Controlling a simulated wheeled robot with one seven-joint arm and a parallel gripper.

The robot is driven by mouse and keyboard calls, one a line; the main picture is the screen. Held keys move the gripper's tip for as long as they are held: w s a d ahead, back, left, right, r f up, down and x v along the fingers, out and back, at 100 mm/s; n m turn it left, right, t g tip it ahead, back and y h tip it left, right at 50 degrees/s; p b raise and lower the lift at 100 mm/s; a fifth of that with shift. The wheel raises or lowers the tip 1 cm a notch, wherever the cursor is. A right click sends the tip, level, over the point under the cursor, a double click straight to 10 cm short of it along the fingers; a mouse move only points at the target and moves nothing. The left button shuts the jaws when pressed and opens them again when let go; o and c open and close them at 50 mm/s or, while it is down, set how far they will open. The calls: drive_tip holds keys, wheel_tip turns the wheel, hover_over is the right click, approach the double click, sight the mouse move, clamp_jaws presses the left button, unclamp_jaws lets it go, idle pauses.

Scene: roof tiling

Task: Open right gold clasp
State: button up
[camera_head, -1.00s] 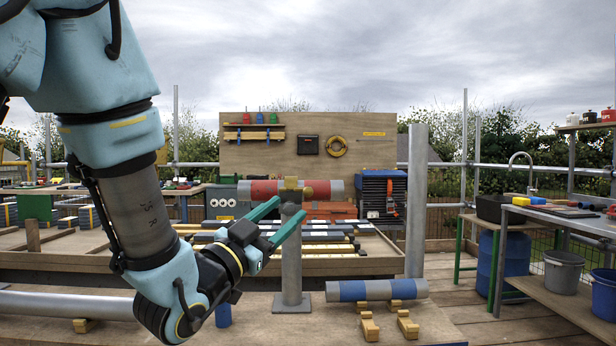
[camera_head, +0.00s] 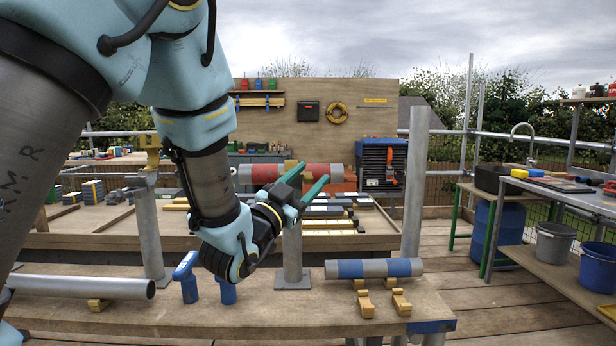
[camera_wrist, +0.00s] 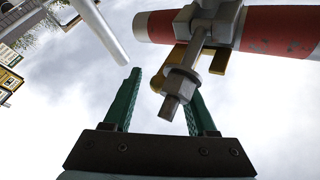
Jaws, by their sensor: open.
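The right gold clasp (camera_head: 290,165) sits at the top of a grey post, on the red and grey pipe (camera_head: 319,172). My gripper (camera_head: 309,175) is open, with its teal fingers pointing up at the pipe's front and partly covering the clasp. In the wrist view the clasp's gold parts (camera_wrist: 219,63) show beneath the pipe (camera_wrist: 285,30). A grey bolt with a nut (camera_wrist: 181,86) hangs from it, in front of the gap between my fingers (camera_wrist: 162,100). I cannot tell whether the fingers touch the bolt. Another gold clasp (camera_head: 152,150) tops a post at left, partly hidden by my arm.
A blue and grey pipe (camera_head: 374,268) rests on small wooden blocks on the front bench (camera_head: 240,315). A tall grey post (camera_head: 417,180) rises at right.

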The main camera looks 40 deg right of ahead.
drive_tip(key=shift+c, duration=0.2)
clamp_jaws()
drive_tip(key=shift+s, duration=0.1)
drive_tip(key=shift+s+f, duration=0.1)
drive_tip(key=shift+f, duration=0.05)
idle(0.9)
